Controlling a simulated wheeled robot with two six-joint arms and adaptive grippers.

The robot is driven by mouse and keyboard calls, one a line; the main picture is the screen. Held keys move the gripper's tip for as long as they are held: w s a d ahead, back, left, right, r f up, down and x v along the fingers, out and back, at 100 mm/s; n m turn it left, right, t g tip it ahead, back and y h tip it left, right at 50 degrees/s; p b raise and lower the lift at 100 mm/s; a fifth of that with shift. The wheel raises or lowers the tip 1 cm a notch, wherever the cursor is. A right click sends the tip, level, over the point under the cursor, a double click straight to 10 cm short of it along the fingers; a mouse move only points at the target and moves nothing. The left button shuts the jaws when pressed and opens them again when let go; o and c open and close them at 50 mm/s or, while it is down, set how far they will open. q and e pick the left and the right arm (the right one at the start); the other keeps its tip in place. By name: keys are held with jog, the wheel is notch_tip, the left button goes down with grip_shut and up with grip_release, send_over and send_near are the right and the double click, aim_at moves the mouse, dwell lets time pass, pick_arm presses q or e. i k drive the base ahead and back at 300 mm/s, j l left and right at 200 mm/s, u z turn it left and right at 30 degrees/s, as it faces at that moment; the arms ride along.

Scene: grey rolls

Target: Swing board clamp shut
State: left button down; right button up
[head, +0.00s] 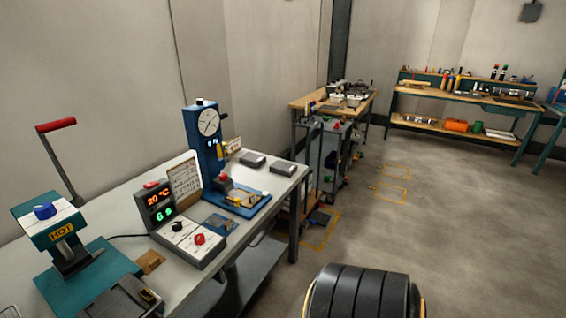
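No part is clearly recognisable as the board clamp. A blue stand (204,158) with a round dial (208,122) stands on the workbench. On its blue base lies a small tan and dark piece (243,198). A small red part (225,183) sits beside the column, too small to tell its shape or whether it is open. To the left is a teal press with a HOT label (61,232) and a raised lever with a red handle (56,125). Neither gripper is in view.
The grey workbench (275,185) runs along the wall. A control box (188,243) with a lit display (159,206) stands between the two machines. Two grey blocks (253,160) lie at the bench's far end. Open floor (440,230) is to the right.

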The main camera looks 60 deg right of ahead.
aim_at(236, 200)
jog(key=z, duration=1.55)
